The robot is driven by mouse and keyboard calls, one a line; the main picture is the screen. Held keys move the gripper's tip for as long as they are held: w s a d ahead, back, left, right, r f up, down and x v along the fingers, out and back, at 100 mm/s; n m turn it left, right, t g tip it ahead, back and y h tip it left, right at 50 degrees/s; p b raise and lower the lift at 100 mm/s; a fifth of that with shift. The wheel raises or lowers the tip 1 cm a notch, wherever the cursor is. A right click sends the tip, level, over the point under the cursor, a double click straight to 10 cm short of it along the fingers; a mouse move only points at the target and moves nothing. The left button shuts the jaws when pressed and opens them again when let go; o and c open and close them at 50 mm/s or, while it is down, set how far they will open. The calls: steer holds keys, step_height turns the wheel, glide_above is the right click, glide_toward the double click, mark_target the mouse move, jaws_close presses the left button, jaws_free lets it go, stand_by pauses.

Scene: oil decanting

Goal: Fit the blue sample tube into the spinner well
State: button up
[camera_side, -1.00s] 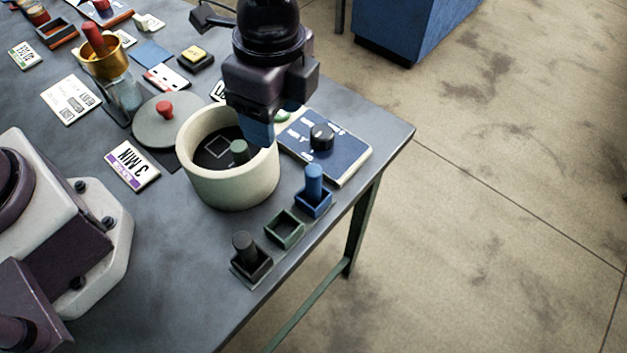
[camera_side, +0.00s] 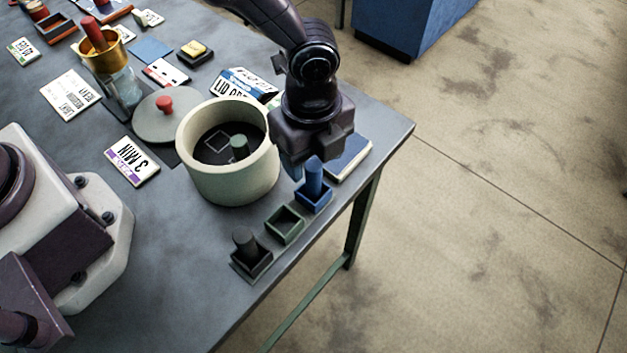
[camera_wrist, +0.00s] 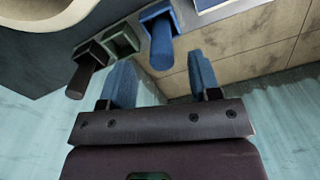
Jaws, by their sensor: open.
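The blue sample tube (camera_side: 314,174) stands upright in a blue square holder (camera_side: 313,199) near the table's right edge. In the wrist view the tube (camera_wrist: 161,52) shows ahead of and between my open fingers, apart from them. My gripper (camera_side: 301,168) is open and empty, just above and behind the tube; its blue finger pads show in the wrist view (camera_wrist: 162,85). The spinner is a cream round bowl (camera_side: 228,187) left of the gripper.
An empty green holder (camera_side: 285,224) and a holder with a dark tube (camera_side: 244,243) stand in line with the blue one. A round lid with a red knob (camera_side: 165,104) lies left of the bowl. A panel (camera_side: 350,158) lies behind my gripper.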

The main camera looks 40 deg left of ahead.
mark_target(315, 165)
steer(key=f, duration=0.5)
steer(key=shift+d, duration=0.2)
steer(key=c, duration=1)
steer(key=shift+r, duration=0.1)
